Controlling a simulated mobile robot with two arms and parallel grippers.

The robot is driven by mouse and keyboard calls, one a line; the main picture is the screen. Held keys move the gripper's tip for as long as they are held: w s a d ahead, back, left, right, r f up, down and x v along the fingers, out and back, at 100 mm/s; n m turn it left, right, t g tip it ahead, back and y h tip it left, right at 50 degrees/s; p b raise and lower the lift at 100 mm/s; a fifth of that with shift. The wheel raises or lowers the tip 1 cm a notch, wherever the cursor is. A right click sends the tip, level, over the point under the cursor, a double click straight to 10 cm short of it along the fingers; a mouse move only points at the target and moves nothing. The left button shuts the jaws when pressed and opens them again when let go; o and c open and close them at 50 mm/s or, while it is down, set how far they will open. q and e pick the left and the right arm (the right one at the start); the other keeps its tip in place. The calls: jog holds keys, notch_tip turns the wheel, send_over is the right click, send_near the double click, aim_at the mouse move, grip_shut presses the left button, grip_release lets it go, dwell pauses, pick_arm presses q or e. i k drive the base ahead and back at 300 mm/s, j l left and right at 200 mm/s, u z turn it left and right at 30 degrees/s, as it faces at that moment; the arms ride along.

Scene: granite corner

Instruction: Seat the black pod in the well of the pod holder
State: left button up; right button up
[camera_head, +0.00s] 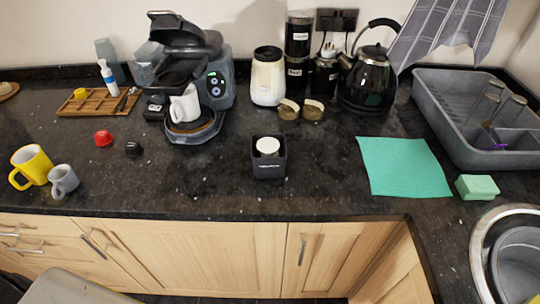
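The black pod (133,149) is a small dark piece lying on the granite counter at the left, just right of a red pod (103,138). The coffee machine (217,85) stands at the back left of centre with its black top raised open. A dark pod holder (176,77) seems to sit under the raised lid. Its well is too small and dark to make out. A white mug (184,105) stands on the machine's round drip tray (194,134). Neither of my grippers is in view.
A dark square container (268,170) with a white round top stands at front centre. Yellow (32,165) and grey (64,180) mugs stand front left. A wooden tray (88,108) lies behind the pods. A green cloth (402,166) and sink (505,255) are right.

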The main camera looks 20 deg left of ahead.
aim_at(171, 83)
jog(key=k+u, duration=0.1)
jog(key=u, duration=1.45)
